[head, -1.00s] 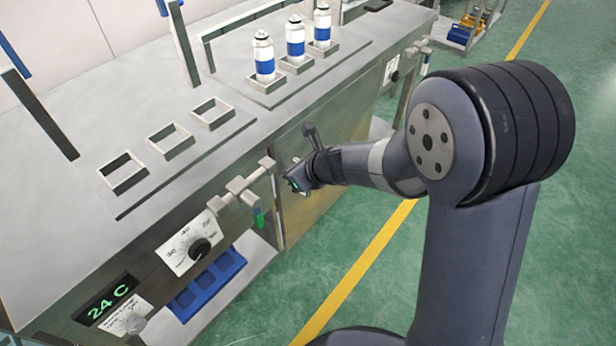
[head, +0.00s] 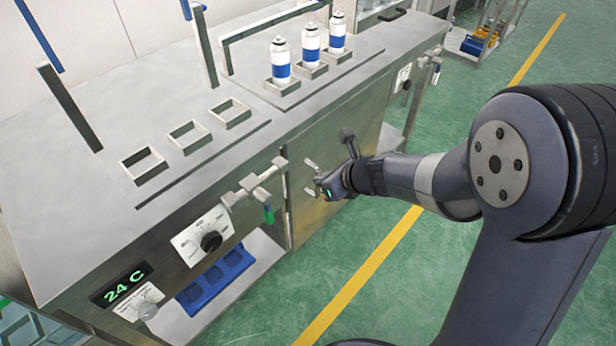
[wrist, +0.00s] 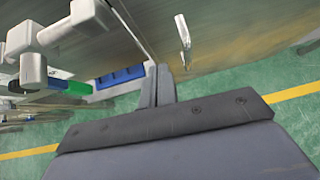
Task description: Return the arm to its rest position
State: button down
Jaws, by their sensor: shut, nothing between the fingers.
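My arm reaches in from the right in the head view. My gripper (head: 322,184) is in front of the bench's metal front panel, a little right of the valve with the green handle. In the wrist view its two dark fingers (wrist: 156,86) lie side by side, shut and empty. Whether the fingertips touch the panel cannot be told. A small metal handle (wrist: 183,42) on the panel shows just beyond the fingers in the wrist view.
Three white-and-blue cans (head: 310,45) stand in holders on the steel bench (head: 60,235). Three empty square holders (head: 188,137) sit nearer. The valve (head: 255,187) juts from the bench front. A blue tray (head: 217,280) lies on the lower shelf. Green floor at right is open.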

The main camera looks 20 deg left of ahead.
jog(key=p+v, duration=0.1)
jog(key=v, duration=0.5)
jog(key=shift+w+d+f, duration=0.1)
jog(key=shift+f, duration=0.05)
jog(key=b, duration=0.3)
send_near(295, 175)
notch_tip(295, 175, down, 3)
jog(key=a, duration=0.2)
jog(key=w+a, duration=0.1)
jog(key=shift+w+f, duration=0.15)
jog(key=shift+f, duration=0.2)
jog(key=shift+a, duration=0.1)
jog(key=shift+r, duration=0.15)
